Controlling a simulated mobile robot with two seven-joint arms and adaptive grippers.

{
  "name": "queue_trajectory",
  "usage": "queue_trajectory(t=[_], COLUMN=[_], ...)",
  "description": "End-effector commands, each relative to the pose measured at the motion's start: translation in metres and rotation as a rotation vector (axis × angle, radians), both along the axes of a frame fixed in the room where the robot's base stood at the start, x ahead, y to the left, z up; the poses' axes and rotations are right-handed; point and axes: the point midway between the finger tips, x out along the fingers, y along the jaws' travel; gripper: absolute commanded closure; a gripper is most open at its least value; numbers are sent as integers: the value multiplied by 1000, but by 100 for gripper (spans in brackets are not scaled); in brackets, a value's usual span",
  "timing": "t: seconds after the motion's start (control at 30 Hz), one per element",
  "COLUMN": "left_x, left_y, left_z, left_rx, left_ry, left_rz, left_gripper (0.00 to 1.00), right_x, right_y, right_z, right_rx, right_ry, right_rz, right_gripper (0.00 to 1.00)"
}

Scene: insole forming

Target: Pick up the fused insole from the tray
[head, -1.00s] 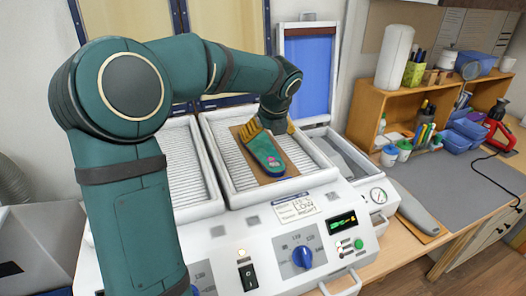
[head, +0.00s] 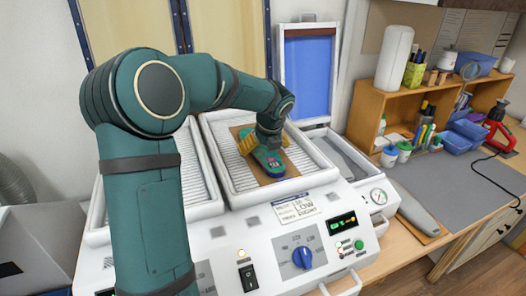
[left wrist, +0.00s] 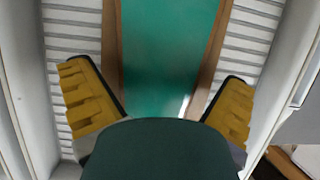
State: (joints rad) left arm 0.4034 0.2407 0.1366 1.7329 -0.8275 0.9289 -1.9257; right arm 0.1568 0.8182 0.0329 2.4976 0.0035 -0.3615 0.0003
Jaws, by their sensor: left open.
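The fused insole (head: 272,166) is teal with a small pink mark. It lies on a brown board (head: 294,168) in the right-hand white tray (head: 231,190) of the machine. My left gripper (head: 264,148) is over the insole with its yellow fingers spread. In the left wrist view the open yellow fingers (left wrist: 160,102) stand on either side of the insole (left wrist: 170,50), with visible gaps to it. Part of the insole is hidden under the gripper. My right gripper is not in view.
The white machine has a front panel with a blue knob (head: 302,257) and a gauge (head: 378,196). An empty slatted tray (head: 196,180) lies to the left. A blue-faced lid (head: 308,75) stands behind. A wooden shelf (head: 437,95) with supplies is at right, above a grey mat (head: 455,180).

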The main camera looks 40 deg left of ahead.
Motion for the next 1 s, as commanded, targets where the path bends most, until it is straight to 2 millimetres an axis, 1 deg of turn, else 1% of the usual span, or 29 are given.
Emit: queue_trajectory(t=[0.7,0.77,0.8,0.83,0.87,1.0], left_x=[0,0,0,0,0,0], left_y=[0,0,0,0,0,0], left_z=[-5,-5,-5,-5,-5,-5], left_rx=[0,0,0,0,0,0], left_ry=[0,0,0,0,0,0], left_rz=[0,0,0,0,0,0], left_gripper=[0,21,35,46,53,53], right_x=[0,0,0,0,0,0], right_y=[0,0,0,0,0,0], right_z=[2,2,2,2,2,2], right_rx=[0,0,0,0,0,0], right_ry=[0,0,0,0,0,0], right_rz=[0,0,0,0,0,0], right_gripper=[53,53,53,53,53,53])
